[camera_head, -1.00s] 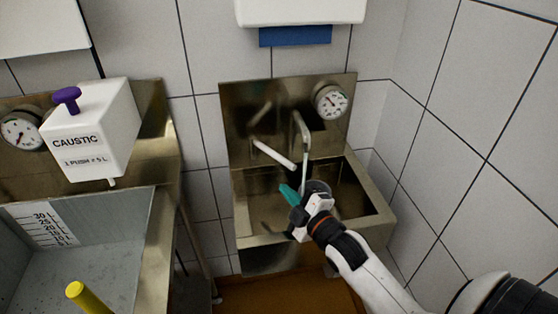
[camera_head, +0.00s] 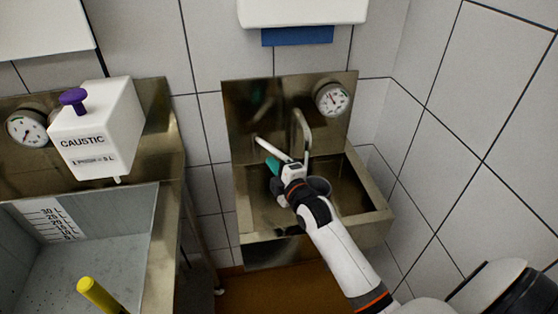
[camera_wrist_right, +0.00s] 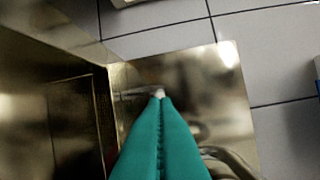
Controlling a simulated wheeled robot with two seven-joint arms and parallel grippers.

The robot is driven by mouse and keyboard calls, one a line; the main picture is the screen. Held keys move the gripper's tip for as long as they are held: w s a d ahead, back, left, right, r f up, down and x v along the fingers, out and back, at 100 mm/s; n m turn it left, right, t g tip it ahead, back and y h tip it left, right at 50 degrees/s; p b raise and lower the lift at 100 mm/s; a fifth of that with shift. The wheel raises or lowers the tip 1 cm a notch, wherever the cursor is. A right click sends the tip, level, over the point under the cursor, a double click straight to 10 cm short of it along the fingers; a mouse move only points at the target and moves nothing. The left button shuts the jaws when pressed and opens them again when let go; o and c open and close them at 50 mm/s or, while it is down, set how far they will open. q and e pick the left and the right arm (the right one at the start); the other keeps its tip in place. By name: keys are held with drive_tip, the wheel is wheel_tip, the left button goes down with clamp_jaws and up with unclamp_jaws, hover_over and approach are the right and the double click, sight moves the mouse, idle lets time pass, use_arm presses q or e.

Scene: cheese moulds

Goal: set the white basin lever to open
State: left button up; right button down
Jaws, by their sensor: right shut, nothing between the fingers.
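The white lever (camera_head: 273,149) sticks out from the steel back panel of the small basin (camera_head: 364,222), left of the spout (camera_head: 303,133). It slants down to the right, and its lower end is close to my right gripper (camera_head: 271,163). My right gripper is shut and empty, with teal fingers just below and in front of the lever. In the right wrist view the shut fingers (camera_wrist_right: 160,100) point at a pale lever tip (camera_wrist_right: 158,91). I cannot tell whether they touch. My left gripper is not in view.
A round gauge (camera_head: 332,98) sits on the back panel right of the spout. A white dispenser with a blue strip (camera_head: 297,35) hangs above. At left are a larger sink (camera_head: 151,258), a caustic dispenser (camera_head: 97,130) and a yellow handle (camera_head: 97,294). A tiled wall stands close at right.

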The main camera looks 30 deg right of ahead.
drive_tip(key=shift+w+d+f, duration=0.1)
drive_tip(key=shift+d+f, duration=0.1)
drive_tip(key=shift+d, duration=0.75)
drive_tip(key=d, duration=0.4)
drive_tip(key=shift+w, duration=0.3)
drive_tip(key=shift+a+p, duration=0.1)
drive_tip(key=shift+p, duration=0.3)
